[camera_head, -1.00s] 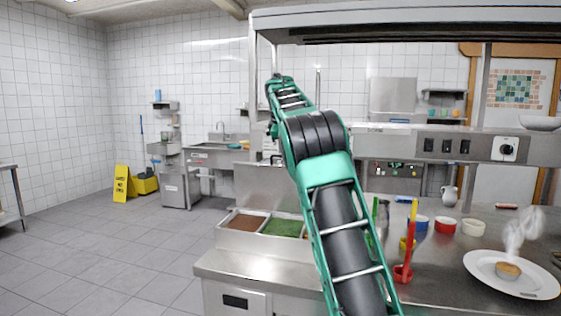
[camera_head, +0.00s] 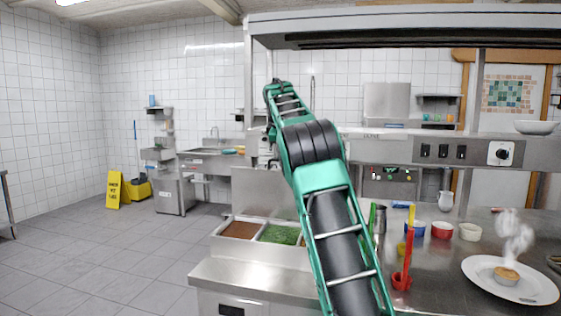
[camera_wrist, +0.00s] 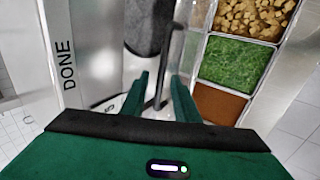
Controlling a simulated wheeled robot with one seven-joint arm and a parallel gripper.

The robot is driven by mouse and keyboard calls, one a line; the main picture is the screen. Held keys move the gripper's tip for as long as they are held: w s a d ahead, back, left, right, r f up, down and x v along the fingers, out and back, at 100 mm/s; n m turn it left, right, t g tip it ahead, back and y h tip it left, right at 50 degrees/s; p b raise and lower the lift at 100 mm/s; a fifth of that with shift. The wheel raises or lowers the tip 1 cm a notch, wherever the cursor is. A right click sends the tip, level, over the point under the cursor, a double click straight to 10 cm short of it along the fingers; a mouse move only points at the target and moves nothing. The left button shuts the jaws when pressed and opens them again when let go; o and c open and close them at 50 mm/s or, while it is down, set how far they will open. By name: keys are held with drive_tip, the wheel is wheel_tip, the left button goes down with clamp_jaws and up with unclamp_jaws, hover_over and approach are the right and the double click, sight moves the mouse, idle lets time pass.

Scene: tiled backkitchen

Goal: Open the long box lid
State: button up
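The long box (camera_head: 222,246) is a steel food box on the counter at lower centre in the head view. Its open compartments hold brown and green food. Its steel lid (camera_head: 258,192) stands raised behind the compartments, partly covered by my arm. In the wrist view, the compartments, with green, brown and beige chunky food, lie to the right of my gripper (camera_wrist: 160,95). Its two green fingers are apart. A thin dark upright bar (camera_wrist: 159,88) shows between or beyond them; I cannot tell whether they touch it. The fingertips are not clear in the head view.
A steaming plate (camera_head: 478,272) sits on the counter at right, near coloured cups (camera_head: 441,231) and a red holder (camera_head: 402,280). A shelf with controls (camera_head: 455,150) overhangs the counter. A yellow floor sign (camera_head: 114,190) stands far left.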

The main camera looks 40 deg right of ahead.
drive_tip(key=v, duration=1)
drive_tip(key=shift+r, duration=0.3)
drive_tip(key=shift+s+a, duration=0.1)
drive_tip(key=shift+a, duration=0.05)
drive_tip(key=s+a+f+m+g+y, duration=0.1)
drive_tip(key=s+f+m, duration=0.35)
drive_tip(key=s, duration=0.45)
drive_tip(key=s+f+m+y, duration=0.2)
drive_tip(key=s+f+m, duration=0.1)
drive_tip(key=s+f, duration=0.4)
drive_tip(key=s+a+f+m+g, duration=0.1)
drive_tip(key=s+a+f+m, duration=0.1)
drive_tip(key=s+a+f, duration=0.3)
drive_tip(key=s+a+f+m+g+y, duration=0.1)
drive_tip(key=s+a+f, duration=0.4)
drive_tip(key=s+f, duration=0.6)
drive_tip(key=s+a+f+m+g, duration=0.1)
drive_tip(key=s+a+f+m, duration=0.3)
drive_tip(key=s+f, duration=0.5)
drive_tip(key=s+a, duration=0.1)
drive_tip(key=s, duration=0.8)
drive_tip(key=shift+a+y, duration=0.3)
drive_tip(key=shift+y, duration=0.1)
drive_tip(key=shift+w+f, duration=0.1)
drive_tip(key=shift+w, duration=0.1)
